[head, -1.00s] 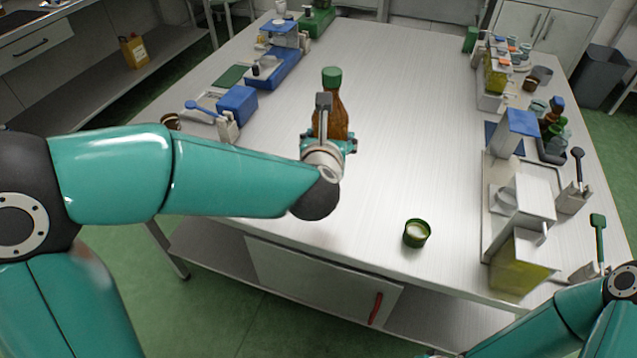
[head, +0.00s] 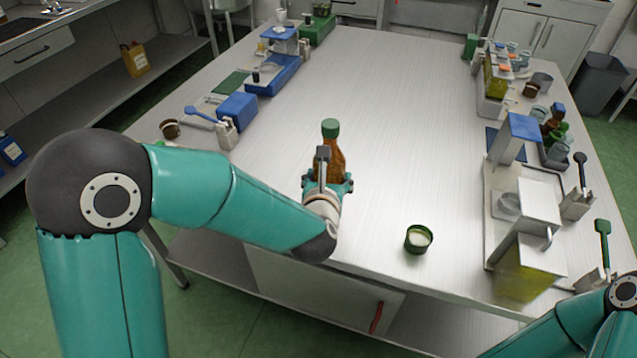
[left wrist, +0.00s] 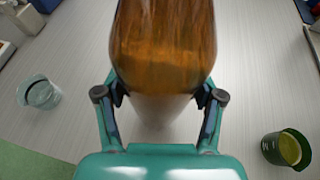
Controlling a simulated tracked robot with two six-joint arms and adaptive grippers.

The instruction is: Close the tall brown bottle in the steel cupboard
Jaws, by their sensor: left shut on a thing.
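The tall brown bottle (head: 330,160) has a green cap and stands upright over the steel table. My left gripper (head: 327,186) is shut on its body. In the left wrist view, the bottle (left wrist: 163,45) fills the top middle, between the fingers (left wrist: 160,98). I cannot tell whether its base touches the tabletop. The steel cupboard (head: 290,285) is under the table's near side. Its front panel carries a red upright handle (head: 376,318) and looks shut; my left arm covers part of its upper edge. My right gripper is out of view; only its arm shows at the lower right.
An open green pot (head: 418,239) stands near the table's front edge, right of the bottle. A clear glass jar (left wrist: 39,93) shows in the left wrist view. Blue and grey devices line the left and right sides. The table's middle (head: 400,130) is clear.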

